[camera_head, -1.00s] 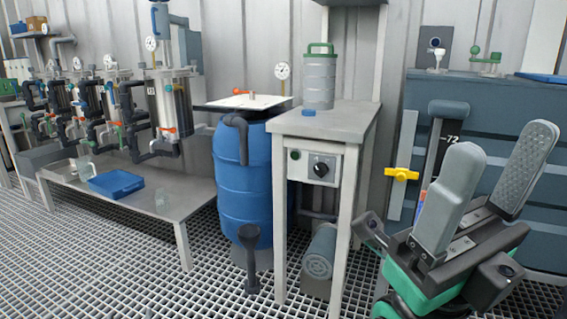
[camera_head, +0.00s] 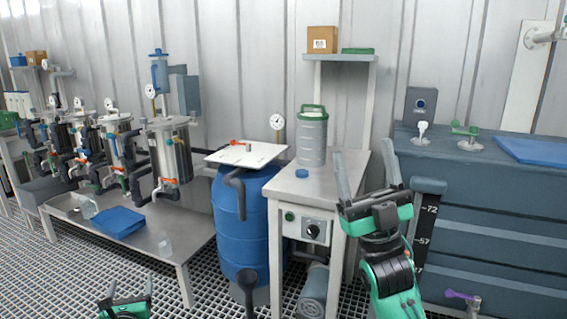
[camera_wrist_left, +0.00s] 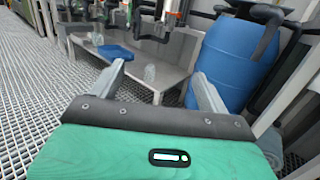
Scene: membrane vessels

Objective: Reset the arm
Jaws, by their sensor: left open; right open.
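My right gripper (camera_head: 366,180) is in the head view, raised in front of the grey side table and the tank. Its two fingers point up, spread apart, with nothing between them. My left gripper (camera_head: 127,292) is low at the bottom edge of the head view, above the grating floor. Its fingers are apart and empty. In the left wrist view the left gripper (camera_wrist_left: 160,88) points toward the low metal bench and the blue drum, with a clear gap between its fingers.
A metal bench (camera_head: 170,240) with a blue tray (camera_head: 118,222) stands left, below several membrane vessels (camera_head: 172,155). A blue drum (camera_head: 228,225) is in the middle. A grey side table (camera_head: 335,180) holds a steel canister (camera_head: 312,138). A large tank (camera_head: 490,200) is right. The front-left grating (camera_head: 60,285) is clear.

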